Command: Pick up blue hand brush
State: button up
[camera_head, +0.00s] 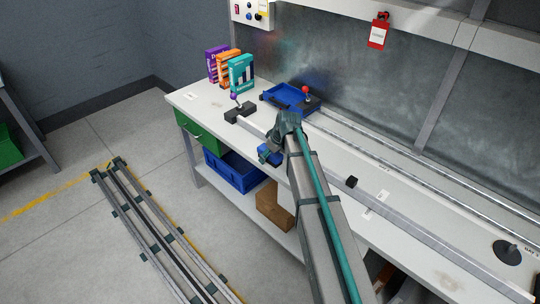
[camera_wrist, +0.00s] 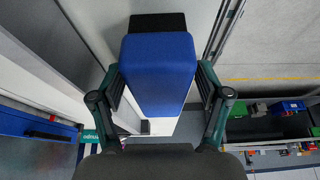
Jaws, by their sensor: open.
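The blue hand brush shows in the head view as a small blue and dark block (camera_head: 267,153) at the front edge of the bench, beside my gripper (camera_head: 282,133). In the wrist view the blue body (camera_wrist: 158,70) fills the middle, with a black part behind its top end. My gripper's green fingers (camera_wrist: 161,88) are open, one on each side of the blue body. A narrow gap or light contact at the fingers cannot be told apart. My arm hides part of the bench in the head view.
The white bench (camera_head: 340,172) carries rails along its length. A blue tray-like fixture (camera_head: 284,95) with a red-knobbed lever and a purple-knobbed lever (camera_head: 236,105) stand behind. Boxes (camera_head: 240,74) stand at the far left end. A blue bin (camera_head: 238,176) sits on the shelf below.

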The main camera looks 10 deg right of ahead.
jog(key=shift+f, duration=0.25)
dwell(0.4)
jog(key=c, duration=1.3)
jog(key=shift+r, duration=0.65)
notch_tip(320, 180, up, 2)
jog(key=shift+r+b, duration=0.15)
jog(key=shift+b, duration=0.6)
jog(key=s+r, duration=0.3)
jog(key=s, duration=0.1)
jog(key=s+a+r+b, duration=0.1)
jog(key=s+r, duration=0.2)
jog(key=s, duration=0.2)
jog(key=s+a+r+b, duration=0.1)
jog(key=s+r, duration=0.3)
jog(key=s, duration=0.1)
jog(key=shift+a, duration=0.1)
jog(key=shift+w, duration=0.1)
